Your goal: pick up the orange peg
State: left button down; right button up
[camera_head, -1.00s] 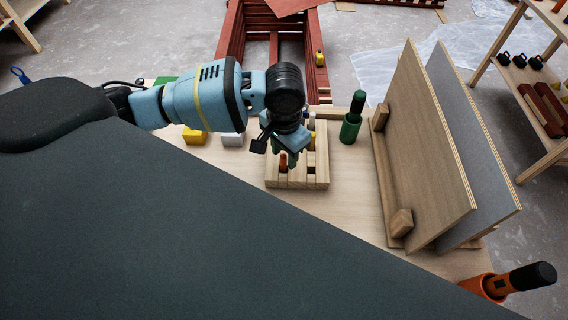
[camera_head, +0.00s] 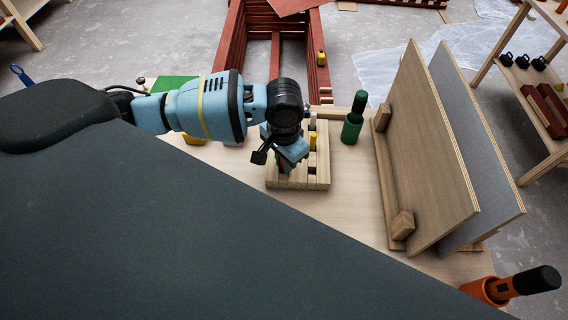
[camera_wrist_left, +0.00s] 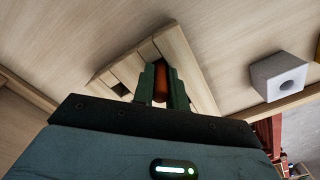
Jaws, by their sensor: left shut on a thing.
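The orange peg (camera_wrist_left: 161,84) shows in the left wrist view between the two green fingers of my left gripper (camera_wrist_left: 163,88), which is shut on it. The peg is over the wooden peg block (camera_wrist_left: 196,70); I cannot tell whether it still sits in its slot. In the head view my left gripper (camera_head: 285,168) is at the left part of the slotted block (camera_head: 316,180) and hides the orange peg. A yellow peg (camera_head: 313,142) stands in the block to the right of the gripper. My right gripper is not in view.
A green bottle-shaped tool (camera_head: 352,120) stands right of the block. Upright panels in a wooden rack (camera_head: 425,150) stand further right. An orange holder with a black-handled tool (camera_head: 510,285) is at the front right. A white block with a hole (camera_wrist_left: 279,76) is beside the peg block.

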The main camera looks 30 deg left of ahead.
pick_arm(q)
jog(key=shift+r, duration=0.55)
jog(key=s+d+r+p, duration=0.1)
jog(key=s+d+r, duration=0.1)
jog(key=s, duration=0.5)
jog(key=s+d+r+p, duration=0.1)
jog(key=s+d+r, duration=0.1)
jog(key=s+d, duration=0.3)
jog(key=shift+s, duration=1.25)
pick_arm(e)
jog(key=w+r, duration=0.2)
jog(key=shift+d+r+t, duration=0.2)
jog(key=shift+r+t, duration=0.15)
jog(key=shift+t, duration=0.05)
